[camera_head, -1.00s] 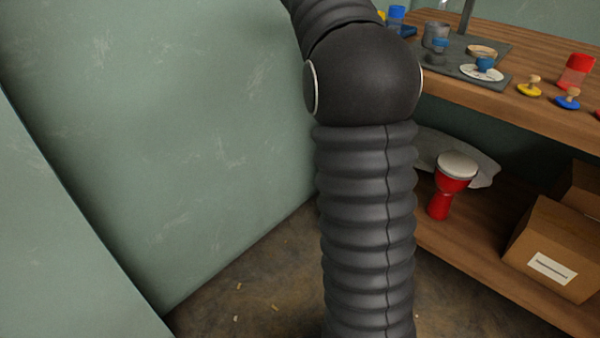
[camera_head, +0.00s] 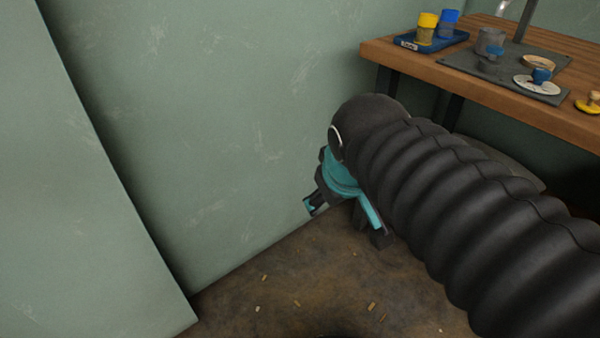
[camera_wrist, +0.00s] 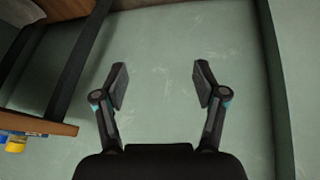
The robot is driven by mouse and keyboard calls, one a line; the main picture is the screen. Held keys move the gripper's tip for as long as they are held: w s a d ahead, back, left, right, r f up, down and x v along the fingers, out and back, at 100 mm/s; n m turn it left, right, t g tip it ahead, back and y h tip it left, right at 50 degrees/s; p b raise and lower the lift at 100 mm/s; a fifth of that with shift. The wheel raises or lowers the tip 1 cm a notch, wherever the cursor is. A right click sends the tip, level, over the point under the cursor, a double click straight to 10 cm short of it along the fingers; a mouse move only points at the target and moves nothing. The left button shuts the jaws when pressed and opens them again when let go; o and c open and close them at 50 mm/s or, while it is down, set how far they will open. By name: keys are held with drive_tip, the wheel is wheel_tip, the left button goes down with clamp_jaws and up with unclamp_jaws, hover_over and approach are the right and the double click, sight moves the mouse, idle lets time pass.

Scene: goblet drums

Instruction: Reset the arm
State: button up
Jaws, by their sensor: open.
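My gripper (camera_wrist: 160,88) is open and empty in the wrist view, its two fingers apart with only the green wall (camera_wrist: 160,60) behind them. In the head view my gripper (camera_head: 340,222) hangs low at the end of my dark ribbed arm, above the brown floor and near the wall. Part of it is hidden behind the arm.
A wooden workbench (camera_head: 480,88) stands at the upper right, with its edge also in the wrist view (camera_wrist: 45,126). On it are a blue tray (camera_head: 435,42) with yellow and blue items and a grey mat (camera_head: 465,62). The floor (camera_head: 290,290) at lower left is clear apart from small scraps.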

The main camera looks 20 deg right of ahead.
drive_tip(key=s+a+f+m, duration=0.1)
drive_tip(key=s, duration=0.1)
drive_tip(key=s+a+f+m+y, duration=0.1)
drive_tip(key=f, duration=0.1)
drive_tip(key=shift+s+a+f, duration=0.15)
drive_tip(key=shift+s+f, duration=0.15)
drive_tip(key=shift+s, duration=0.05)
drive_tip(key=shift+r+p, duration=0.75)
drive_tip(key=shift+r, duration=0.05)
